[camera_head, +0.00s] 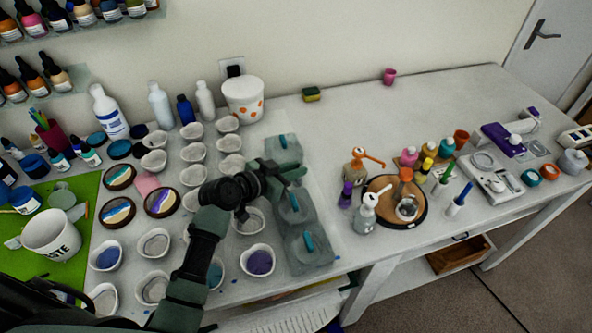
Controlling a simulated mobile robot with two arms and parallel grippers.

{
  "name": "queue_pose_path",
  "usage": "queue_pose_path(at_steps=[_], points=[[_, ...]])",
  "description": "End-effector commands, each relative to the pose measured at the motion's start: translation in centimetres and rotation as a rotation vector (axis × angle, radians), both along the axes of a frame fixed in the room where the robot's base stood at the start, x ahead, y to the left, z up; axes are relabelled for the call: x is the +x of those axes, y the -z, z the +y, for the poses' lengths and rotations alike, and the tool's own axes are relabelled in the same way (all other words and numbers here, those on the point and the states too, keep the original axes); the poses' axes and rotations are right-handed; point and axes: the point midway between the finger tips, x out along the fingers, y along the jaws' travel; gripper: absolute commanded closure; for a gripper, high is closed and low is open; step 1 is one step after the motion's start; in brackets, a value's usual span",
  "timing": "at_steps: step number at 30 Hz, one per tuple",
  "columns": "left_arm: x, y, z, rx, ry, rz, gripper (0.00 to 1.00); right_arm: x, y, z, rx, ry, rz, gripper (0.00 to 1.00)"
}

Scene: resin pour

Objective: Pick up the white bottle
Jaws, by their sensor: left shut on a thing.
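Several white bottles show in the head view. A large one with a blue label (109,114) stands upright at the back left. A slim pale bottle (160,107) and a slim white bottle (205,102) stand upright by the wall. A whitish pump bottle (366,216) stands at the front, right of centre. My left gripper (297,178) is over the grey molds, apart from all of these bottles. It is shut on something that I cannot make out. My right gripper is not in view.
Many small cups fill the table left of the grey molds (303,259). A white tub with orange spots (243,98) stands at the back. A round wooden board (378,184) with items on it lies right of centre. The back middle of the table is mostly clear.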

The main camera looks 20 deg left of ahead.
Motion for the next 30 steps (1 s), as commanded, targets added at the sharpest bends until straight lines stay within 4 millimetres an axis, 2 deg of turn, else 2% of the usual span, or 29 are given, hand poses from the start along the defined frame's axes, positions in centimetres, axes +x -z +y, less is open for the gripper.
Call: queue_pose_path(at_steps=[5,18,24,30], points=[[0.1,-3.0,0.0,0.002,0.001,-0.011,1.0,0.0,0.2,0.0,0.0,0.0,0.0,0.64],[0.2,-15.3,0.0,0.002,-0.001,-0.017,1.0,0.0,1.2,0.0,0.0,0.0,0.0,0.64],[0.2,-18.5,0.0,-0.001,-0.001,-0.013,1.0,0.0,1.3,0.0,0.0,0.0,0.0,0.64],[0.1,-19.6,0.0,-0.002,-0.002,-0.01,1.0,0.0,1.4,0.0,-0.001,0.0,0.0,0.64]])
